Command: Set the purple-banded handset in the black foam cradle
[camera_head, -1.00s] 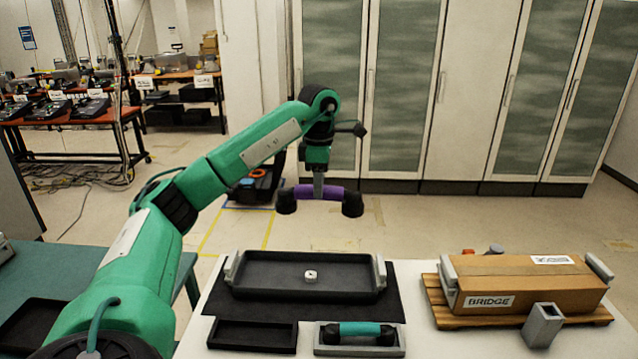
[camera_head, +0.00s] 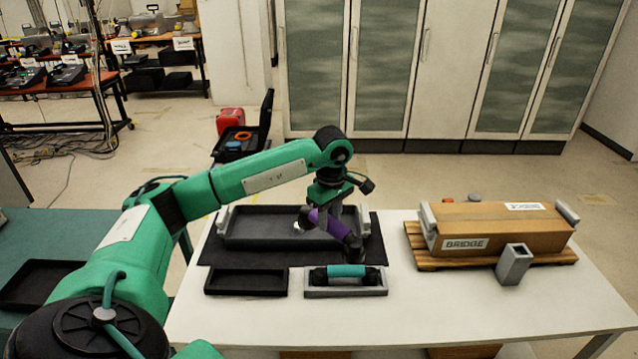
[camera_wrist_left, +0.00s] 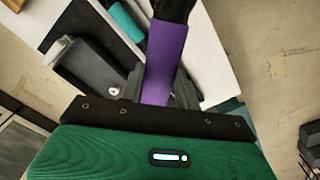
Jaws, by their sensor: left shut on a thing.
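The purple-banded handset (camera_head: 330,225) has black ends and hangs tilted, its right end lower, in front of the large dark tray. My left gripper (camera_head: 335,212) is shut on its purple band, which also shows in the left wrist view (camera_wrist_left: 166,52). A small empty black tray (camera_head: 246,292), apparently the black foam cradle, lies at the front left of the white table, below and left of the handset. A teal-banded handset (camera_head: 346,271) lies in a grey cradle (camera_head: 346,292) beside it. My right gripper is not in view.
The large dark tray (camera_head: 262,240) with grey end posts stands on a black mat behind the small trays. A cardboard box (camera_head: 500,228) on a wooden pallet and a grey square tube (camera_head: 513,264) stand right. The white table's front is clear.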

